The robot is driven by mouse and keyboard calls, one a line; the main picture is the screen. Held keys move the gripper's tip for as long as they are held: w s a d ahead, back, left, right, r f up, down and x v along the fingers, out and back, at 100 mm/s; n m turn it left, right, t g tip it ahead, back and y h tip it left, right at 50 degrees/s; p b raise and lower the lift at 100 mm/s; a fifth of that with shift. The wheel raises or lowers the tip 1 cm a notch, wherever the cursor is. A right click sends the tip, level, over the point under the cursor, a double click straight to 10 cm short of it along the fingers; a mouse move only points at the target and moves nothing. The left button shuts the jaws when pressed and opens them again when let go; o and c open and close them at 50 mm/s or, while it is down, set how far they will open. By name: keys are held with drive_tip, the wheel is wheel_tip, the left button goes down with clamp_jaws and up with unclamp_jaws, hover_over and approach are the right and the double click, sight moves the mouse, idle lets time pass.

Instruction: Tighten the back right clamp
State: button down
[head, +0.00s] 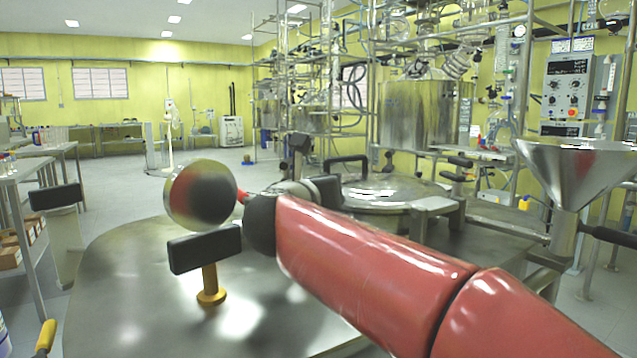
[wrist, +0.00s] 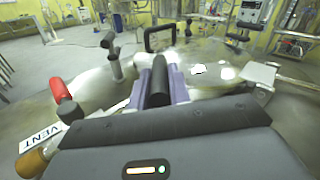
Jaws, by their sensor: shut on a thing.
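My gripper (wrist: 160,82), with purple-grey fingers, is shut on an upright black clamp handle (wrist: 158,92) in the wrist view. In the head view my gripper (head: 318,187) is at the near left edge of the round steel hatch lid (head: 395,188), and my red arm hides the handle's lower part. I cannot tell for certain that this is the back right clamp. Another clamp with a black T-handle (head: 298,142) stands behind; it also shows at left in the wrist view (wrist: 112,52). More black clamp handles (head: 460,163) are at the lid's right.
The lid has a black loop handle (head: 346,160). A black bar on a yellow post (head: 210,280) stands on the broad steel top (head: 130,275). A steel funnel (head: 575,175) rises at right. A red handle (wrist: 66,105) and a VENT label (wrist: 40,138) are left in the wrist view.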

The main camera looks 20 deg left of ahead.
idle(0.5)
drive_tip(key=c, duration=1.3)
unclamp_jaws()
drive_tip(key=s+b, duration=0.1)
drive_tip(key=s, duration=0.6)
drive_tip(key=shift+s+d, duration=0.15)
drive_tip(key=shift+s, duration=0.25)
drive_tip(key=shift+c, duration=0.2)
